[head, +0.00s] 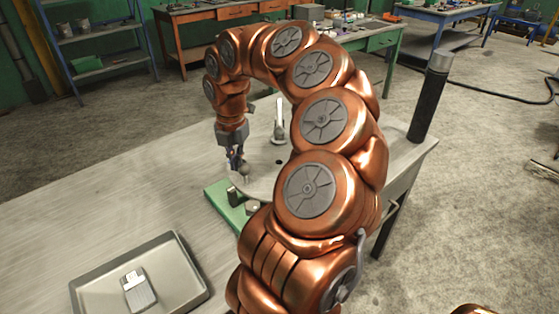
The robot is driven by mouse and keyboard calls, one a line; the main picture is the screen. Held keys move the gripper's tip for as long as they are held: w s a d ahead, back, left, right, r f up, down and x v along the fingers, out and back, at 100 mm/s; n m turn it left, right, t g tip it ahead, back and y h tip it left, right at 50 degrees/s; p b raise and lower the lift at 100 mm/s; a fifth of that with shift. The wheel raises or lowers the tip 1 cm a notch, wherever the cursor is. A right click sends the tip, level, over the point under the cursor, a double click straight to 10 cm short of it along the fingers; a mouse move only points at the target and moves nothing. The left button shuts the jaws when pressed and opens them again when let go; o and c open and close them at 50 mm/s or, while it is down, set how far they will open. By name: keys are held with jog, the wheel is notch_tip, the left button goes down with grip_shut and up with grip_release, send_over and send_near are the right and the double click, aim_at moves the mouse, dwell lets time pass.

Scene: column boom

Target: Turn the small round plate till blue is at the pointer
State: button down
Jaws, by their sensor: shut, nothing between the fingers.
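The small round plate (262,184) is a flat grey disc on a green base (219,196) on the table. My arm covers its right part. A dark round spot (279,161) shows near its far side, and a small grey knob (244,171) stands at its left side. My gripper (236,165) points down, shut and empty, right by the knob; I cannot tell whether it touches. A small blue bit shows at the fingers; I cannot tell what it belongs to. No pointer and no clear blue mark on the plate can be made out.
A pale upright piece (280,122) stands behind the plate. A grey tray (185,252) holding a small white-and-grey item (138,290) lies at the front left. A dark post (429,98) rises at the table's right corner. The table's left part is clear.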

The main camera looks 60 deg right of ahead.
aim_at(243, 167)
jog(key=shift+s+a, duration=0.1)
jog(key=shift+s, duration=0.05)
jog(key=shift+s+a+b, duration=0.3)
jog(key=shift+s+b, duration=0.2)
jog(key=shift+s, duration=0.35)
jog(key=shift+s+a+b, duration=0.25)
jog(key=shift+s+b, duration=0.25)
jog(key=shift+s, duration=0.25)
jog(key=shift+s+a+b, duration=0.15)
jog(key=shift+s+b, duration=0.35)
jog(key=shift+s, duration=0.45)
